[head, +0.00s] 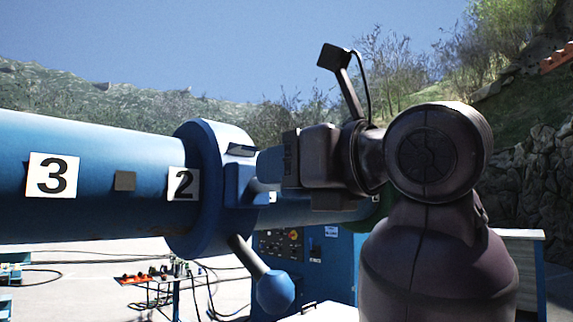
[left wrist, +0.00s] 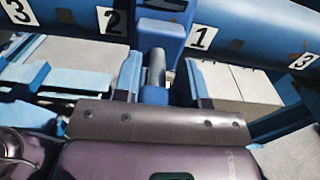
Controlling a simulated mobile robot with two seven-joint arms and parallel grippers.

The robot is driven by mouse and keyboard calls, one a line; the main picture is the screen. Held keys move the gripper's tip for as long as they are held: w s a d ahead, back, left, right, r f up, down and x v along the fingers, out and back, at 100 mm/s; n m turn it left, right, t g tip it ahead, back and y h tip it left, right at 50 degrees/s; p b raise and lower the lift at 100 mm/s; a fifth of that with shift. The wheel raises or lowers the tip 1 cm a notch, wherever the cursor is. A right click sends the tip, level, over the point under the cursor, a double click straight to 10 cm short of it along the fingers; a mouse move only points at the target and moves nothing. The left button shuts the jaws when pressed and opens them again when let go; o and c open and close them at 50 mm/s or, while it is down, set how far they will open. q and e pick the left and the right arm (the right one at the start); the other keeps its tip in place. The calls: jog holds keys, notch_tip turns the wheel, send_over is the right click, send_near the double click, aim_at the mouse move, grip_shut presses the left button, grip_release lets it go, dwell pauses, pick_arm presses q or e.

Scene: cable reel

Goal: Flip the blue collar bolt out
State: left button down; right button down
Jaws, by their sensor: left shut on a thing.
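A blue collar (head: 205,180) sits around a long blue tube (head: 90,150); it also shows in the left wrist view (left wrist: 160,36). A blue block stands out from the collar's side (head: 238,186). Below it, a grey rod (head: 248,254) slants down to a blue ball (head: 275,291). My left gripper (head: 268,165) is at the collar's right side, above the ball. In the left wrist view a grey rod (left wrist: 156,66) shows between its blue fingers. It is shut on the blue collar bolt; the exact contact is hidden. My right gripper is not in view.
Number plates 3 (head: 53,175) and 2 (head: 183,183) are on the tube. A blue control cabinet (head: 320,255) stands behind. A small table (head: 150,282) with red parts and cables stands at the lower left. A stone wall rises at the right.

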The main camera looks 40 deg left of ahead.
pick_arm(q)
jog(key=shift+d, duration=0.1)
jog(key=c, duration=1.1)
grip_release()
jog(key=o, duration=0.4)
jog(key=shift+d, duration=0.25)
jog(key=shift+a, duration=0.15)
jog(key=d, duration=0.7)
jog(key=s+d, duration=0.1)
jog(key=d, duration=0.2)
jog(key=shift+d, duration=0.4)
